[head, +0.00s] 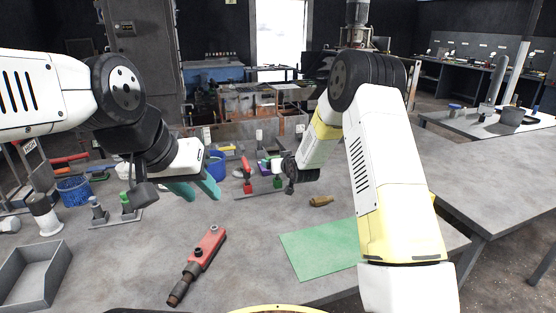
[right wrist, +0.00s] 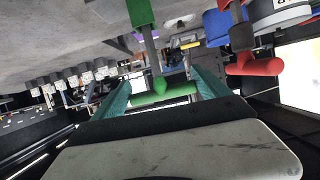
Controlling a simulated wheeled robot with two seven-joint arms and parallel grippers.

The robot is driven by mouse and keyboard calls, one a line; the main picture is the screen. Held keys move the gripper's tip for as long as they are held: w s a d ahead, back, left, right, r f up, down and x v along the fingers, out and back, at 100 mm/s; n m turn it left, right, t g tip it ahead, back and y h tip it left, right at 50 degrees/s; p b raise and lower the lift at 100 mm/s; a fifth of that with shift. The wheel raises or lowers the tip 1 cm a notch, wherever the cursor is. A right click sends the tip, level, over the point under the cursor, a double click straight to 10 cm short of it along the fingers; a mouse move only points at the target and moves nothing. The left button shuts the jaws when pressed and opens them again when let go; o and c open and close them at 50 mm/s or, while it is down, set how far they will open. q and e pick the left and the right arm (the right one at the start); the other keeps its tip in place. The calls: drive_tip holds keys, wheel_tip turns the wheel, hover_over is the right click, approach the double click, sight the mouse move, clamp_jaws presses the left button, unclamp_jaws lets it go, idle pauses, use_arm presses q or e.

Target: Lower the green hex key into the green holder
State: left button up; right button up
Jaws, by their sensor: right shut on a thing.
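The green hex key (right wrist: 163,92) is in the right wrist view, its T-handle between the teal fingers of my right gripper (right wrist: 160,86), which is shut on it. Its grey shaft runs to the green holder (right wrist: 140,12) at the top edge; I cannot tell whether the tip is inside or just in front. In the head view the green holder (head: 277,183) stands on a rack in mid-table, and my right gripper is largely hidden by its own wrist. My left gripper (head: 196,190) hangs empty over the table left of the rack, teal fingers apart.
A red hex key (head: 246,172) stands beside the green holder; its handle (right wrist: 255,67) is close to my right finger in the wrist view. A red tool (head: 205,250), brass piece (head: 321,201), green mat (head: 318,250) and grey bin (head: 30,275) lie nearer.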

drive_tip(key=shift+f, duration=0.2)
drive_tip(key=o, duration=1.2)
drive_tip(key=shift+o, duration=0.2)
drive_tip(key=v, duration=0.7)
drive_tip(key=shift+s, duration=0.35)
drive_tip(key=shift+d+r, duration=0.1)
drive_tip(key=shift+d, duration=0.05)
